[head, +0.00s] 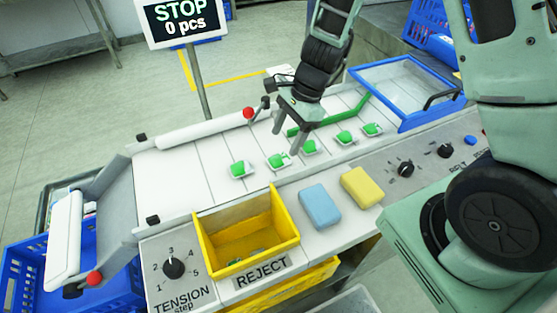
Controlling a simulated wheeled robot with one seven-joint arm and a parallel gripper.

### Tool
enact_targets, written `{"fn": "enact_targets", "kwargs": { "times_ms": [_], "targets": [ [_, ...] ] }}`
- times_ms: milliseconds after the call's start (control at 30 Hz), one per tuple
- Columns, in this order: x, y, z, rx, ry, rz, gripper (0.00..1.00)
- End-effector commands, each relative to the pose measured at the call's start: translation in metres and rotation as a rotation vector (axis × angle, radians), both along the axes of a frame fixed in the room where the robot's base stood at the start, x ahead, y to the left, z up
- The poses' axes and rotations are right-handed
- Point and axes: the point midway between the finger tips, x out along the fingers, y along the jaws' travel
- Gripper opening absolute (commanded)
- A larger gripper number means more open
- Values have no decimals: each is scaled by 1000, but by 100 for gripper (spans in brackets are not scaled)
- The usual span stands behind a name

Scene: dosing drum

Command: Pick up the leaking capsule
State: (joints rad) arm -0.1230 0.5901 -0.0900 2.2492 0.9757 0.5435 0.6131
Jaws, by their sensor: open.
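I cannot tell at this size which one leaks. My gripper (287,141) is open and empty, pointing down over the belt near the second and middle capsules.
A yellow reject bin (245,219) with small items inside stands at the front. A blue sponge-like block (320,206) and a yellow one (361,187) lie beside it. A green bar (350,112) and blue-framed clear cover (406,90) are behind. A sign (180,20) reads STOP, 0 pcs.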

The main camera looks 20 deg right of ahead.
Motion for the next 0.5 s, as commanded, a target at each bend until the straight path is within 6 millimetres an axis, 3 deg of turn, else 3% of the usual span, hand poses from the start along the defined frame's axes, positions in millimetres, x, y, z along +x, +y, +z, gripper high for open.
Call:
{"fn": "enact_targets", "kwargs": {
  "times_ms": [167, 500],
  "targets": [
    [-1, 4, -11, -1, 1, 0, 64],
    [-2, 19, -52, 0, 0, 0, 64]
  ]
}}
